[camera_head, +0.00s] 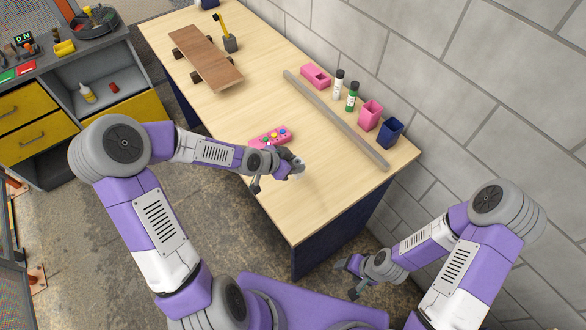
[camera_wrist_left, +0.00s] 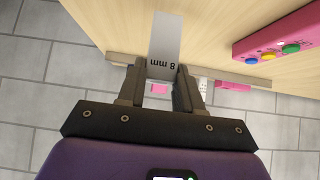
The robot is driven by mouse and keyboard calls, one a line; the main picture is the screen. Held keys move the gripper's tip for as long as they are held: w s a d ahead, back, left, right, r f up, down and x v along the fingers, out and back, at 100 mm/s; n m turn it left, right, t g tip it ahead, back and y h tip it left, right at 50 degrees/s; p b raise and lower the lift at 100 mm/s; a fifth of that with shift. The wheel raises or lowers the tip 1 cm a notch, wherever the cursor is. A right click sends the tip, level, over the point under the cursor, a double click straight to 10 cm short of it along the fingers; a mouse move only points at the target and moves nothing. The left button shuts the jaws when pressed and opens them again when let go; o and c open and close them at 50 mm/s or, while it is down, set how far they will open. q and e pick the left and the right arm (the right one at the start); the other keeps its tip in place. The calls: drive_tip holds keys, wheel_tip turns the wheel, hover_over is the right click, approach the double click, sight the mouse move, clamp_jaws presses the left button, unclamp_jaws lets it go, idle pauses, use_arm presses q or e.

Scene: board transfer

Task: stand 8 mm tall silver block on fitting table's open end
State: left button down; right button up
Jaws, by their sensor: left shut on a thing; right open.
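My left gripper (camera_head: 276,181) is shut on the silver block (camera_wrist_left: 165,38). It holds the block over the near part of the light wood table (camera_head: 310,205). In the left wrist view the block is a pale grey rectangle marked "8 mm", sticking out between the two fingers of the left gripper (camera_wrist_left: 160,82). In the head view the block is small and mostly hidden by the gripper. I cannot tell whether it touches the table top. My right gripper (camera_head: 346,280) is open and empty, low beside the table's near right end.
A pink button box (camera_head: 270,137) lies just beyond my left gripper. A long grey bar (camera_head: 335,117) lies along the wall side, with bottles, pink holders and a blue cup (camera_head: 389,133) behind it. The table's near end is bare.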

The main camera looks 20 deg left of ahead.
use_arm(q)
wheel_tip(320, 180, down, 3)
drive_tip(key=shift+f+b, duration=0.15)
drive_tip(key=shift+b, duration=0.2)
drive_tip(key=shift+f, duration=0.15)
drive_tip(key=shift+f, duration=0.2)
drive_tip(key=c, duration=0.8)
unclamp_jaws()
drive_tip(key=shift+o, duration=0.2)
drive_tip(key=shift+r, duration=0.15)
